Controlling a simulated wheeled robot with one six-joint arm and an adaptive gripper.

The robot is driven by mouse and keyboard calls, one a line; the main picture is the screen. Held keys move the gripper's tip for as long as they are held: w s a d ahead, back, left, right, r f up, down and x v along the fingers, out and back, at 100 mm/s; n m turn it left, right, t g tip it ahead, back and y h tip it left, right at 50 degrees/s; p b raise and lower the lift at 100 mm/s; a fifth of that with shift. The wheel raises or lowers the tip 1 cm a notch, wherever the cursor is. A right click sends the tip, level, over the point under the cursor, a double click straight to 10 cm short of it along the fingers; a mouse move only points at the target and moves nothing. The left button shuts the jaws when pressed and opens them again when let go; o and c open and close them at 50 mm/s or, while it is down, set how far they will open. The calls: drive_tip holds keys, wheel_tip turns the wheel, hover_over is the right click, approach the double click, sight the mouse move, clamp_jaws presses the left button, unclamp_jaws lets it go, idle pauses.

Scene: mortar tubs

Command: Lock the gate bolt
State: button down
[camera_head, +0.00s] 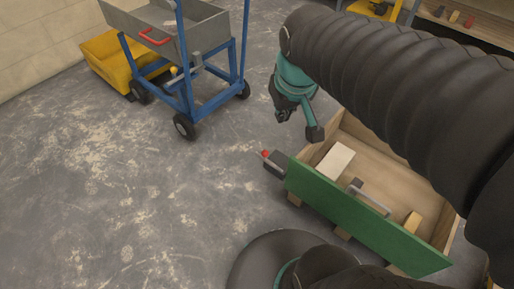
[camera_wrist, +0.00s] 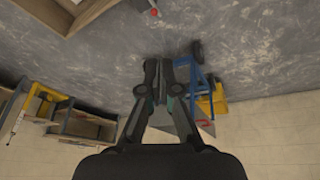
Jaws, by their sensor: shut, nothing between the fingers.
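A dark block with a red-tipped end (camera_head: 274,163) sits at the left end of a green board (camera_head: 350,215); it looks like the gate bolt. The green board forms the near side of a wooden crate. How far the bolt is slid cannot be told. My gripper (camera_head: 283,116) is shut and empty, above and beyond the red tip, apart from it. In the wrist view my gripper (camera_wrist: 167,66) points over bare floor. The red tip (camera_wrist: 154,12) shows at the top edge there, clear of the fingers.
The wooden crate (camera_head: 426,182) holds a pale block (camera_head: 335,161) and a small yellow block (camera_head: 413,222). A grey handle (camera_head: 372,198) stands at the green board. The floor at left is clear.

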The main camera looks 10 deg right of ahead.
drive_tip(key=w+a+f+n+g+h+b, duration=0.1)
drive_tip(key=w+a+f+n+g+b, duration=0.15)
drive_tip(key=w+f, duration=0.85)
drive_tip(key=w+a+f+n+g+b, duration=0.1)
drive_tip(key=w+f+n+g, duration=0.15)
drive_tip(key=w+f, duration=0.75)
drive_tip(key=w+f+n+g, duration=0.1)
drive_tip(key=w+f+n, duration=0.1)
drive_tip(key=w+f, duration=0.4)
wheel_tip(320, 180, down, 5)
drive_tip(key=shift+w+a+r+h+b, duration=0.15)
drive_tip(key=shift+w+a+h+b, duration=0.2)
drive_tip(key=shift+a+h, duration=0.1)
drive_tip(key=s+d+f, duration=0.4)
drive_tip(key=f, duration=0.5)
drive_tip(key=shift+s+d+b, duration=0.3)
drive_tip(key=shift+s+b, duration=0.05)
drive_tip(key=shift+b, duration=0.05)
